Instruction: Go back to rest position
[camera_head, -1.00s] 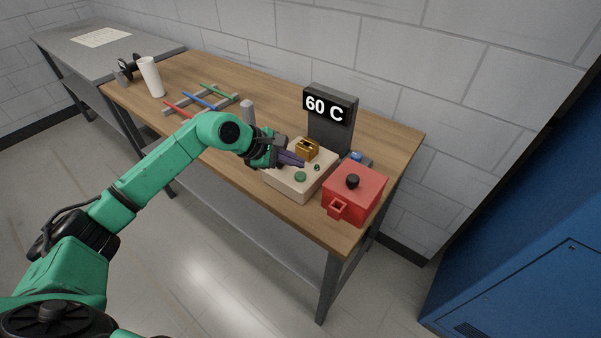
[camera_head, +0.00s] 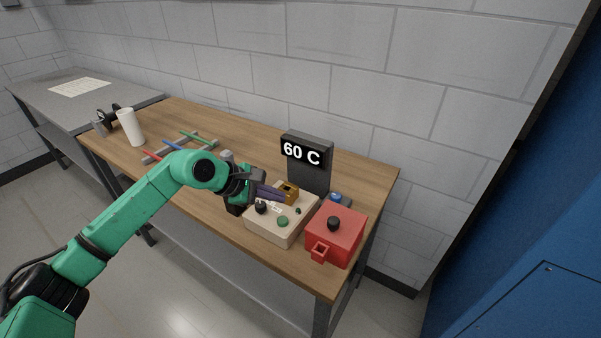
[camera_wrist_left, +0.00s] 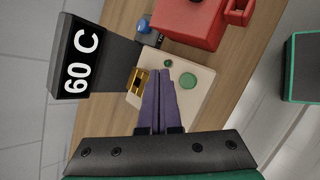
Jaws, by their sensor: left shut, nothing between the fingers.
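My left gripper (camera_head: 272,193) is shut and empty. Its purple fingers hover at the left side of a cream control box (camera_head: 270,230) on the wooden bench. In the left wrist view the closed fingers (camera_wrist_left: 160,75) point over the same cream box (camera_wrist_left: 200,103), which carries a green button (camera_wrist_left: 188,81) and a brass-coloured block (camera_wrist_left: 137,82). In the head view a black knob (camera_head: 261,207) shows on the box beside the fingers. I cannot tell whether the fingers touch anything. My right gripper is not in view.
A red box with a black knob (camera_head: 335,240) stands right of the cream box. A dark display reading 60 C (camera_head: 303,155) stands behind. A rack with coloured rods (camera_head: 183,146) and a white cylinder (camera_head: 130,127) are at the left. A blue cabinet (camera_head: 520,240) is far right.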

